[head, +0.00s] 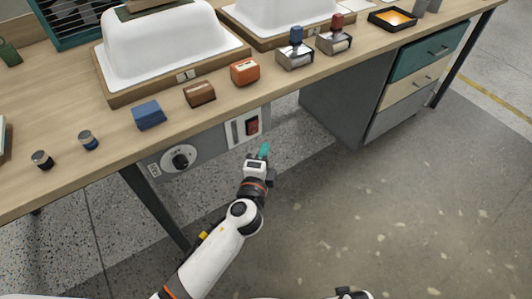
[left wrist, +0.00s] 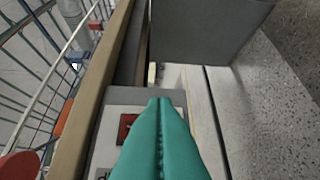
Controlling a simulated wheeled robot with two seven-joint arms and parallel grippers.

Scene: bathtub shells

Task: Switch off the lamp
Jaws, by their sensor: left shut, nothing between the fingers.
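A red rocker switch (head: 252,125) sits on a pale plate on the control panel (head: 210,147) under the table's front edge. A round black knob (head: 181,160) is on the same panel, to its left. My left gripper (head: 264,151) has teal fingers pressed together with nothing between them. It is just below and right of the switch in the head view. In the left wrist view the shut fingers (left wrist: 160,103) lie beside the red switch (left wrist: 127,127), partly covering the panel. I cannot tell whether they touch it. My right gripper's fingers do not show.
The wooden table (head: 60,190) holds white tub shells (head: 160,45), coloured blocks (head: 245,72) and small metal devices (head: 295,58). A black tray with a glowing orange inside (head: 393,18) stands at the back right. A grey drawer cabinet (head: 350,100) stands right of the panel.

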